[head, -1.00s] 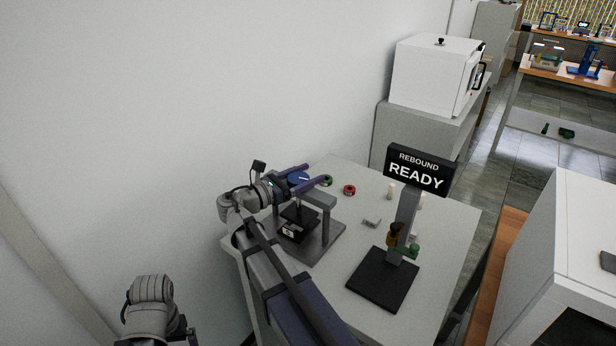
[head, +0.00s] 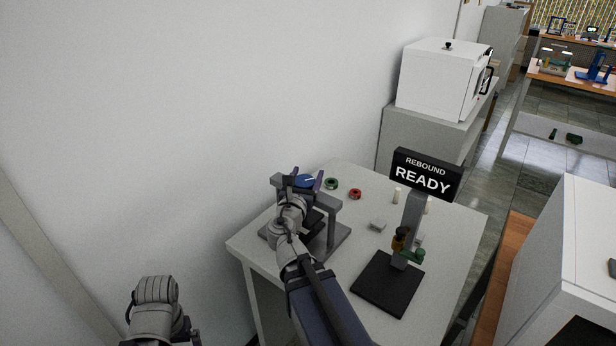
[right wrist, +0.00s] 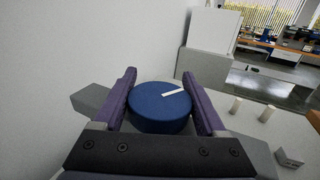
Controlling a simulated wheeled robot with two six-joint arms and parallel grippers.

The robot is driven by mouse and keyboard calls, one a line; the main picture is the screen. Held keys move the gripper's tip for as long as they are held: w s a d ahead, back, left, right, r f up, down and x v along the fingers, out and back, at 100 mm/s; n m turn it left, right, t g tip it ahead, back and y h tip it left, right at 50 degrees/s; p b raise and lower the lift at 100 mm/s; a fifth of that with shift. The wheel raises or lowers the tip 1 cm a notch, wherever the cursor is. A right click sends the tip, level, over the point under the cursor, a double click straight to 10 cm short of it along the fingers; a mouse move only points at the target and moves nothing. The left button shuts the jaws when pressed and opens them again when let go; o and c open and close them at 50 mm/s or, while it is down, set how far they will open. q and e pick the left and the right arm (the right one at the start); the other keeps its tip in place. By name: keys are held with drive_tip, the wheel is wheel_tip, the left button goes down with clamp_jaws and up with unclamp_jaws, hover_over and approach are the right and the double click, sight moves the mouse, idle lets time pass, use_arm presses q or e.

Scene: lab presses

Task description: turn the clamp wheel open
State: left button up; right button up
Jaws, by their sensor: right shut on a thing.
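The clamp wheel (head: 305,183) is a blue disc with a white mark, on top of a grey clamp press (head: 333,207) at the table's left end. In the right wrist view the wheel (right wrist: 155,112) lies between the two purple fingers, its white mark pointing right. My right gripper (head: 307,175) is shut on the wheel from its near side, fingers pointing away; it also shows in the right wrist view (right wrist: 159,76). My right arm hides much of the press's lower part. My left arm shows at the lower left, its gripper out of view.
A green ring (head: 331,183), a red ring (head: 355,194) and small pale pieces lie behind. A wall bounds the left; a white oven (head: 437,80) stands at the back.

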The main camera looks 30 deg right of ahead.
drive_tip(key=shift+w+n+t+y, duration=0.15)
drive_tip(key=shift+n+t+y, duration=0.15)
drive_tip(key=shift+y, duration=0.1)
drive_tip(key=o, duration=1.3)
